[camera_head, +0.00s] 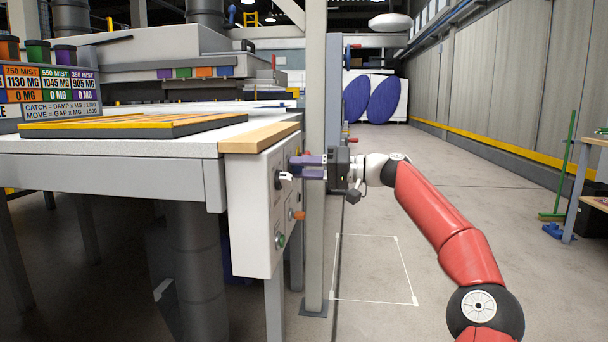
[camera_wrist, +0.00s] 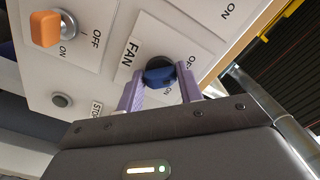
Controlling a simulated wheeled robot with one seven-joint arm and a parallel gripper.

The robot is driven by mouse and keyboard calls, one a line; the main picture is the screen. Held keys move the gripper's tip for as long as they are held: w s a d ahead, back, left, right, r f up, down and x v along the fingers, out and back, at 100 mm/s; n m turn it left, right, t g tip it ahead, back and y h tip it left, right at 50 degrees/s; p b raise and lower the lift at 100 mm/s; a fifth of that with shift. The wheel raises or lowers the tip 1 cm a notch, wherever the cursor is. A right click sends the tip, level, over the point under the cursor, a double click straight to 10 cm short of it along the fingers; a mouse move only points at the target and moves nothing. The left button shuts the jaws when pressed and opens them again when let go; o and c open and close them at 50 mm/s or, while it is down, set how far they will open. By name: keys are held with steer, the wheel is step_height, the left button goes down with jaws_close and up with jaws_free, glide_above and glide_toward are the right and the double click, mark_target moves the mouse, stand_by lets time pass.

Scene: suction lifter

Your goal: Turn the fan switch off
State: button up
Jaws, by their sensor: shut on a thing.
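The control panel (camera_head: 255,215) is a light grey box on the table's right end. The fan switch (camera_wrist: 159,76) is a blue knob on a dark round base, beside a FAN label (camera_wrist: 131,52) in the wrist view. Which mark the knob points to is unclear. My gripper (camera_head: 293,168) reaches the panel from the right.
An orange switch (camera_wrist: 45,28) with ON and OFF marks and a round button (camera_wrist: 61,100) by a STOP label are near on the panel. In the head view, a white-handled knob (camera_head: 285,177) and a grey post (camera_head: 316,220) stand close to my gripper.

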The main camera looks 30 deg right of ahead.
steer(key=shift+n, duration=0.4)
steer(key=o, duration=1)
steer(key=shift+c, duration=0.2)
steer(key=shift+d, duration=0.1)
steer(key=v, duration=0.7)
steer(key=shift+s+d, duration=0.25)
